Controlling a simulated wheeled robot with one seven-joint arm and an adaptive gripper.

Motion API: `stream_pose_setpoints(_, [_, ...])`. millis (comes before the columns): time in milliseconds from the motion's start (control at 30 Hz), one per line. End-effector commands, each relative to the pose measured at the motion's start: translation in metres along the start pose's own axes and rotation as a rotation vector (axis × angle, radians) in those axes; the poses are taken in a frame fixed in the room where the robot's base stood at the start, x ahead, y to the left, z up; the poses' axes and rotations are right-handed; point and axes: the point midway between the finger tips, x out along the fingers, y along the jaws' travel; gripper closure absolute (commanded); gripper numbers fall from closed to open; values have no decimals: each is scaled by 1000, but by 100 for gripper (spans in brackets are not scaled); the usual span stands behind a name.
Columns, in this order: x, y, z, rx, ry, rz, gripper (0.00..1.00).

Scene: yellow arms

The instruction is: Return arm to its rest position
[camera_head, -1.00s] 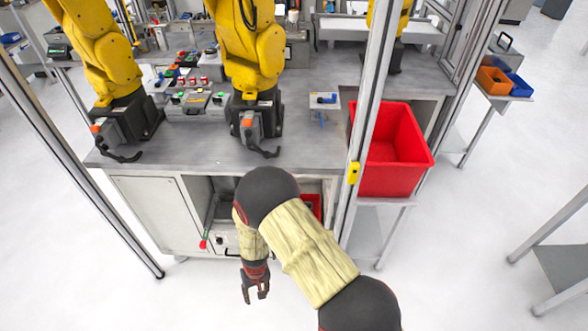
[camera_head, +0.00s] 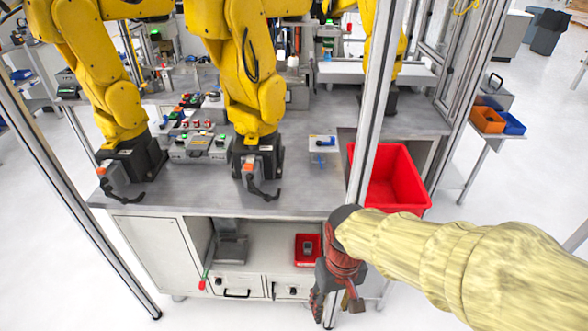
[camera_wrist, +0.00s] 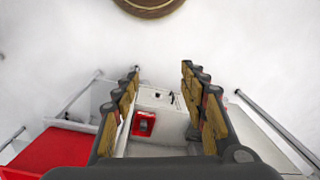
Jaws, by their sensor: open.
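My gripper (camera_head: 336,302) hangs low in the head view, fingers pointing down, in front of the right side of the workbench cabinet and close to the frame post. In the wrist view my gripper (camera_wrist: 160,100) has its two padded fingers wide apart, with nothing between them. My arm in its pale yellow sleeve reaches in from the right edge of the head view. It covers part of the floor and the area below the large red bin.
A metal post (camera_head: 370,120) stands by my wrist. The workbench (camera_head: 290,185) carries yellow robot arms (camera_head: 245,70). A large red bin (camera_head: 405,185) is at its right. A small red tray (camera_head: 307,250) holding a grey item sits on the shelf. Floor is clear at left.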

Motion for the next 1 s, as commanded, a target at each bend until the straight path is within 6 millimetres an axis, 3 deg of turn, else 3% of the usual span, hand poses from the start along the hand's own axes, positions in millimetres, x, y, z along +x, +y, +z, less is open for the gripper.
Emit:
stream_pose_setpoints(33, [-18,9,9,14,36,7,57])
stream_pose_setpoints(300, [-89,47,46,92,246,51,57])
stream_pose_setpoints(600, [-164,73,68,198,487,86,57])
stream_pose_setpoints(733, [-177,80,73,230,525,98,57])
stream_pose_setpoints(1000, [-177,82,74,239,522,99,57])
